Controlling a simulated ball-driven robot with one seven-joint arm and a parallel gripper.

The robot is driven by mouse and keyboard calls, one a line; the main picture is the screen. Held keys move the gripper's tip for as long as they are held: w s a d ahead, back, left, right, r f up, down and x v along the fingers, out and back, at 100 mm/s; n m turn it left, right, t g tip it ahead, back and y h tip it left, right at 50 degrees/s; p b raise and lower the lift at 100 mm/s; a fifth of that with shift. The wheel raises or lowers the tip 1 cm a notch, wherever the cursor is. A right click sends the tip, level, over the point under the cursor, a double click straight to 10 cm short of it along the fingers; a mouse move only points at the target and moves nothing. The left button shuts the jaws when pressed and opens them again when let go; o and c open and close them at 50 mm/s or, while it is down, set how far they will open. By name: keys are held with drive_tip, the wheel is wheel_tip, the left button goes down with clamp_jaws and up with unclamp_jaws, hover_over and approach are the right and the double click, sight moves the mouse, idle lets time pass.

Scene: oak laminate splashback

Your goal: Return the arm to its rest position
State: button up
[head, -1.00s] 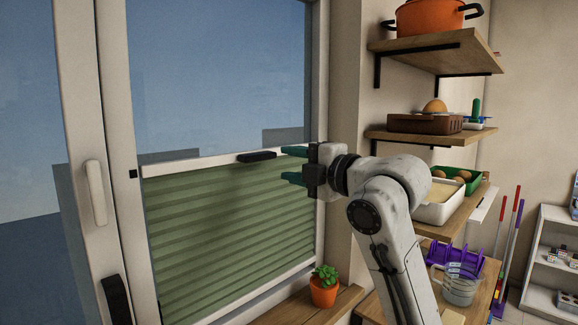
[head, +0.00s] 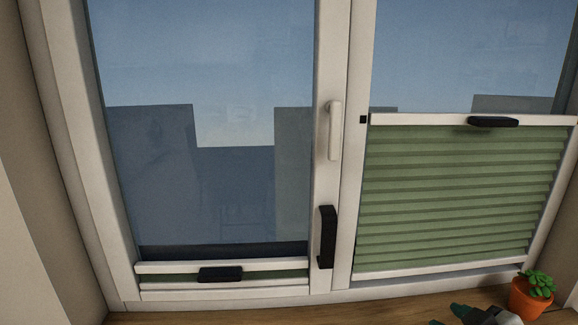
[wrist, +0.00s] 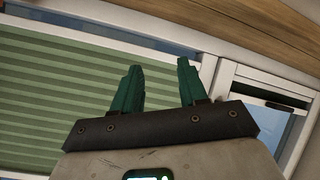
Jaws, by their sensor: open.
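My gripper (wrist: 158,65) has two green fingers, apart with nothing between them in the wrist view. Behind them there are the green pleated blind (wrist: 40,95) and white window frame. In the head view only the gripper's tip (head: 458,315) shows at the bottom edge, low in front of the window and left of the potted plant. The rest of my arm is out of the head view.
The right pane's green blind (head: 455,190) reaches about halfway up, with a black handle (head: 493,122) on its rail. The left blind's rail (head: 175,267) is near the sill. A plant in an orange pot (head: 531,296) stands at lower right.

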drive_tip(key=s+a+f+m+g, duration=0.4)
drive_tip(key=s+f+m+g, duration=0.1)
drive_tip(key=s+f, duration=0.9)
drive_tip(key=s+f+m+g, duration=0.1)
drive_tip(key=s+f+g, duration=0.2)
drive_tip(key=s+f, duration=0.2)
drive_tip(key=s+d+f+g+h, duration=0.1)
drive_tip(key=s+f, duration=0.4)
drive_tip(key=s, duration=0.5)
drive_tip(key=shift+s+d+f+m+g, duration=0.3)
drive_tip(key=shift+f+m+g, duration=0.1)
drive_tip(key=shift+g, duration=0.5)
